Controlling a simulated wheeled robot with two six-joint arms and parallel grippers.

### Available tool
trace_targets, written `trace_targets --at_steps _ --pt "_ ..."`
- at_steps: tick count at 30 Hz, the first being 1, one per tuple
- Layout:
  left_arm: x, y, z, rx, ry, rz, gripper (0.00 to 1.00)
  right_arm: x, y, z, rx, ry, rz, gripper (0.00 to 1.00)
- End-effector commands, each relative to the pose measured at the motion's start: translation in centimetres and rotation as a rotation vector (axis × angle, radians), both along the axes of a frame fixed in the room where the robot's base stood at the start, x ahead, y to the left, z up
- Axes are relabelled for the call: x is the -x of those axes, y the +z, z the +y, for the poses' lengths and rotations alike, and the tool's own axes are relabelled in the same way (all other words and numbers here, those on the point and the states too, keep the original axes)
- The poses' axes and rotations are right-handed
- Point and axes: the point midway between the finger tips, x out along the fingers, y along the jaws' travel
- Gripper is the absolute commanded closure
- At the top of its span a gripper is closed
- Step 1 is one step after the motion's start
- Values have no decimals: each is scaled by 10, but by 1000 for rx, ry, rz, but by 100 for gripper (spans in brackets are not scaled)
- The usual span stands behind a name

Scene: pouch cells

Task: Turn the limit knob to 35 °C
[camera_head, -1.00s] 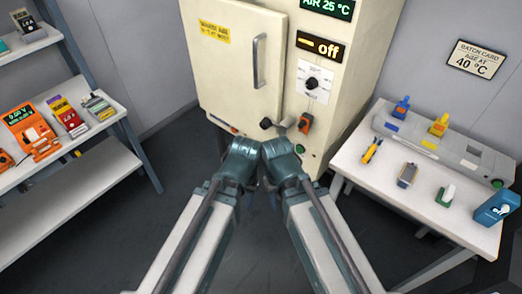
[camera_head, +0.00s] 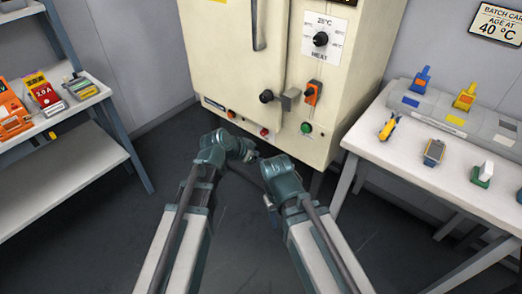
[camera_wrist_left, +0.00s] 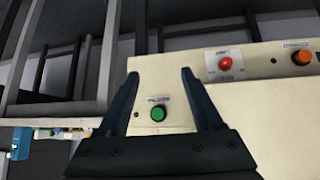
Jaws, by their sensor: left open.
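A black dial knob (camera_head: 320,39) on a white plate marked 25 °C and HEAT is on the cream cabinet's (camera_head: 225,60) right front; no label reading "limit" is legible. My left gripper (camera_wrist_left: 160,75) is open and empty in the left wrist view, its dark fingers either side of a green button (camera_wrist_left: 157,113) on the cabinet; contact cannot be told. In the head view my left arm's end (camera_head: 240,146) is low in front of the cabinet, well below the dial, fingers unclear. My right arm's end (camera_head: 280,172) is beside it, fingers hidden.
The door's black latch knob (camera_head: 267,97) and an orange switch (camera_head: 313,92) are below the dial. A red button (camera_head: 264,132) is on the lower edge. A white table (camera_head: 400,160) stands right, shelves (camera_head: 70,140) left. The floor between is clear.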

Motion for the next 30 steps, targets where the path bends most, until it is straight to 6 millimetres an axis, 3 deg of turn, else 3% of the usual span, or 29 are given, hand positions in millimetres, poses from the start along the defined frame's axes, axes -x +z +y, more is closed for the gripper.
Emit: trace_targets --at_steps 1,6,10,15,20,26,30 --pt "-20 -26 5 24 1 -65 33 0 -36 0 1 0 0 50" --pt "-70 -43 27 72 17 -280 33 0 -85 0 2 1 -1 50" --pt "-97 -49 46 82 45 -404 33 0 -110 -1 3 1 -1 50" --pt "-115 -49 63 78 74 -493 33 0 -126 -1 4 1 -1 50" --pt "-119 -47 68 77 82 -516 33 0 -127 -1 4 1 -1 50" --pt "-127 -51 63 76 80 -516 33 0 -131 -1 5 1 -2 50" --pt "-146 -61 51 77 80 -515 33 0 -141 -1 6 2 -2 50"
